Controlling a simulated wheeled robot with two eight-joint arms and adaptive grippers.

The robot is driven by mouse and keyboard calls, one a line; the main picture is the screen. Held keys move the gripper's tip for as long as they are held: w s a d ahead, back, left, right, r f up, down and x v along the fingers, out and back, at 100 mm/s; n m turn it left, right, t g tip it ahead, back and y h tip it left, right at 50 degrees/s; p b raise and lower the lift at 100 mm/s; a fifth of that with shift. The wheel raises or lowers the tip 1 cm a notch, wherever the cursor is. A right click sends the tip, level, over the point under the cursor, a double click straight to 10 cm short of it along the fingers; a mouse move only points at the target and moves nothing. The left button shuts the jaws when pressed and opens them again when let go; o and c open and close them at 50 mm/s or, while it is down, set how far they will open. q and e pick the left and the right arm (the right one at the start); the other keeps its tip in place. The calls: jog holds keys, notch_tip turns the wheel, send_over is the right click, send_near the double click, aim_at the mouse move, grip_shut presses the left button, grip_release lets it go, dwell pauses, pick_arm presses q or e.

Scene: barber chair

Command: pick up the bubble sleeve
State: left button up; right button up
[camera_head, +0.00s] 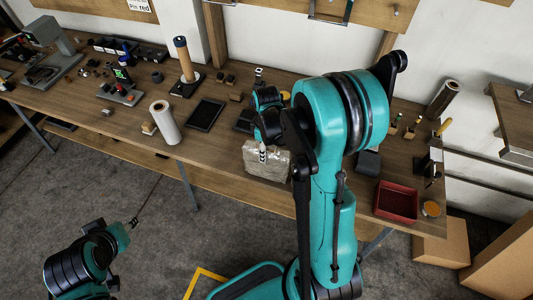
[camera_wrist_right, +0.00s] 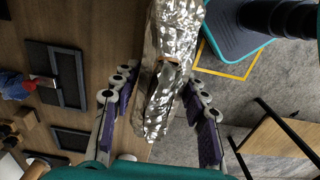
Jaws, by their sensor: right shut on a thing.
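The bubble sleeve (camera_head: 266,160) is a shiny, silvery, crumpled pouch at the front edge of the workbench in the head view. It fills the upper middle of the wrist view (camera_wrist_right: 175,65). My right gripper (camera_wrist_right: 161,82) has its fingers on both sides of the sleeve and is shut on it. In the head view my right arm hides most of this gripper and part of the sleeve. My left gripper (camera_head: 132,223) is low at the left, over the floor and away from the bench. Its fingers are too small to read.
The wooden workbench (camera_head: 128,134) holds a white roll (camera_head: 165,122), a dark tray (camera_head: 205,114), a red bin (camera_head: 396,202) and an orange round item (camera_head: 431,209). Cardboard boxes (camera_head: 443,243) stand on the floor at right. The floor before the bench is open.

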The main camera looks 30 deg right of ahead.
notch_tip(320, 180, up, 18)
jog(key=p, duration=0.4)
jog(key=shift+f, duration=0.1)
dwell(0.3)
